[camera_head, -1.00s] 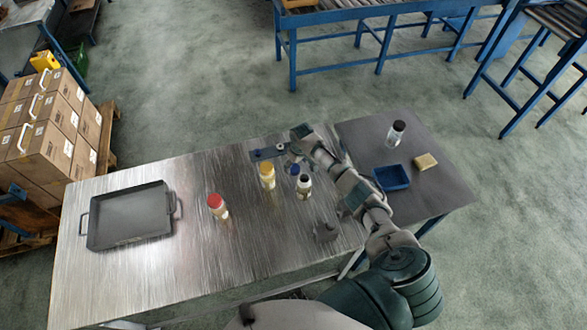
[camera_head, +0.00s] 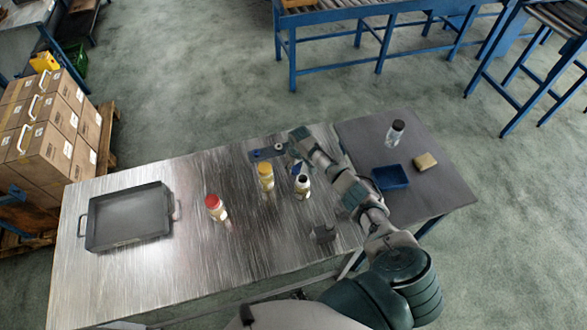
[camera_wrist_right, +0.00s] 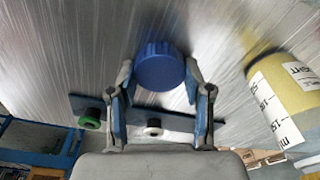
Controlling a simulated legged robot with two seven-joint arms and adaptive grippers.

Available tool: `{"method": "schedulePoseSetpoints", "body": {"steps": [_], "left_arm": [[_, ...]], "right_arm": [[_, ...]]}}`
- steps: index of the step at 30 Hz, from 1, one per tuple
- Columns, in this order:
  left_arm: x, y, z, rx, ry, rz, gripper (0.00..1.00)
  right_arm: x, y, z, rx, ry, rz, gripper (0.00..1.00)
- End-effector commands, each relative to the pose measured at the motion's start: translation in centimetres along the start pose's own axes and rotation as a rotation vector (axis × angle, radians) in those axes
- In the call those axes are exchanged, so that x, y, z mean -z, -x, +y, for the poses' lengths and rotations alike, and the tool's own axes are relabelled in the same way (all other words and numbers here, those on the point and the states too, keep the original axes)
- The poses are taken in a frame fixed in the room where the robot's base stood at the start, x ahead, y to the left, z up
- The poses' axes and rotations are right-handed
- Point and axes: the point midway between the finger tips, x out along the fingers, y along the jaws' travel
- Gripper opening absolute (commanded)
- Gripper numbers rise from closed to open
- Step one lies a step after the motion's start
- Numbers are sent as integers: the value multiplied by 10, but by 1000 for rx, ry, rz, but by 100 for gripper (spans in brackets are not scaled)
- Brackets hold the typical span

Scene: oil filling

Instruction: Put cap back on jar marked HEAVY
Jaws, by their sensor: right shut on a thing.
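My right gripper (camera_head: 296,168) is shut on a round blue cap, held between its fingertips in the right wrist view (camera_wrist_right: 158,65). In the head view the gripper is just behind a small jar with a dark top (camera_head: 302,188); I cannot tell whether that top is an opening or a cap. A yellow-topped jar (camera_head: 266,178) stands to its left, and a red-capped jar (camera_head: 215,208) farther left. No HEAVY marking is readable. My left gripper is not in view.
A dark strip (camera_head: 266,154) with ring-like parts lies behind the jars. A grey tray (camera_head: 130,217) is at left, a small dark block (camera_head: 324,233) in front. On the right table are a blue bin (camera_head: 391,178), a yellow sponge-like block (camera_head: 425,161) and a black-capped jar (camera_head: 396,132).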

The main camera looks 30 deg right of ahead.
Motion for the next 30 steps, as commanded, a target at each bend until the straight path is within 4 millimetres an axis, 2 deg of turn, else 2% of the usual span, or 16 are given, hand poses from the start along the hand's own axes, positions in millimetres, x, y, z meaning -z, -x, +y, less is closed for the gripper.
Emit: {"method": "schedulePoseSetpoints", "body": {"steps": [3, 6, 14, 23, 27, 30], "left_arm": [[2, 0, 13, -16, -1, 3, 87], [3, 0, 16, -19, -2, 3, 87], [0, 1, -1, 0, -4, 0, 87], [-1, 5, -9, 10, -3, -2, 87], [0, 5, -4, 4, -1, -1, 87], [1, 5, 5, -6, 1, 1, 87]], "right_arm": [[-1, -1, -3, -6, 0, -5, 38], [0, 0, -5, -9, 0, -6, 37], [2, 8, -6, -8, 2, -3, 37], [8, 64, -2, -4, 1, 1, 37], [11, 86, -2, -4, 1, 0, 37], [12, 96, -4, -5, 1, -1, 37]]}}
